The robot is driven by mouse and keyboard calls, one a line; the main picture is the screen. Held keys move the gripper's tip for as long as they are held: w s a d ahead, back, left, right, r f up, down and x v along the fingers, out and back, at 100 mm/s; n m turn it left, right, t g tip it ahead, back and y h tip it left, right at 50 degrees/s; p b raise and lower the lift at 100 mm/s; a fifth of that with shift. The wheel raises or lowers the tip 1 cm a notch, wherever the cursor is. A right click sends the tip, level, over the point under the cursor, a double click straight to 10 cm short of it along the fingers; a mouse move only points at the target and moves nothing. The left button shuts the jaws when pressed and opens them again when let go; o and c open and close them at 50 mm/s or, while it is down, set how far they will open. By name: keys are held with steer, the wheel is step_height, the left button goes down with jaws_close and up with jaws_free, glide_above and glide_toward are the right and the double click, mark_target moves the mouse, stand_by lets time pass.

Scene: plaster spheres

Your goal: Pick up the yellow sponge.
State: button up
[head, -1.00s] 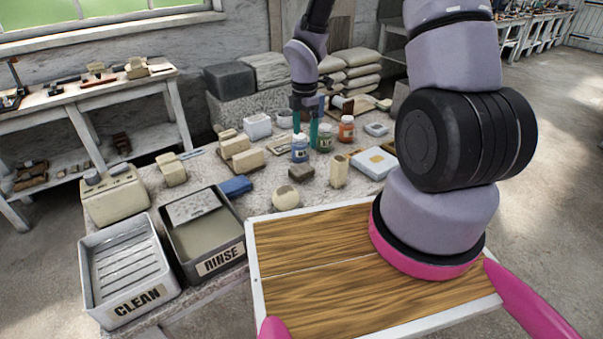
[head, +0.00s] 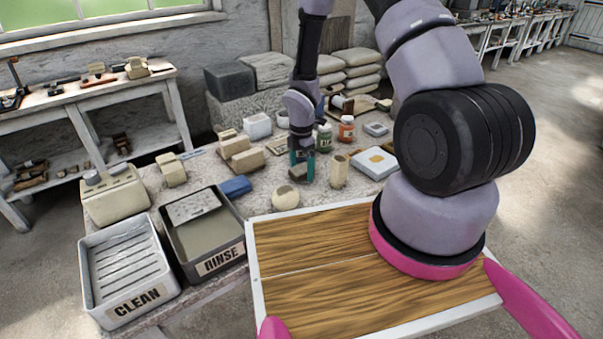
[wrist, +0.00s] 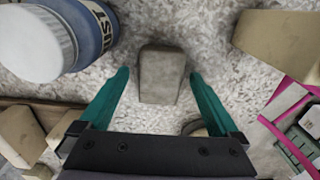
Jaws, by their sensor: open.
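A dull grey-brown block (wrist: 162,75), sponge-sized, lies on the speckled worktop (head: 268,168). Nothing in view is plainly a yellow sponge, and I cannot tell whether this block is it. My gripper (head: 302,166) points down at the block, with its teal fingers open. In the wrist view the block shows between the two fingertips (wrist: 159,76), with a gap on each side. In the head view the fingers partly cover the block.
A plaster sphere (head: 285,197), a beige cylinder (head: 338,170) and a blue block (head: 235,186) are nearby. The RINSE tub (head: 220,262) and CLEAN tub (head: 137,300) stand at the left.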

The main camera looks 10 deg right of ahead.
mark_target(301, 168)
steer(key=shift+f, duration=0.25)
steer(key=c, duration=1.5)
step_height(301, 168, up, 10)
steer(key=shift+r, duration=0.1)
steer(key=shift+c, duration=0.2)
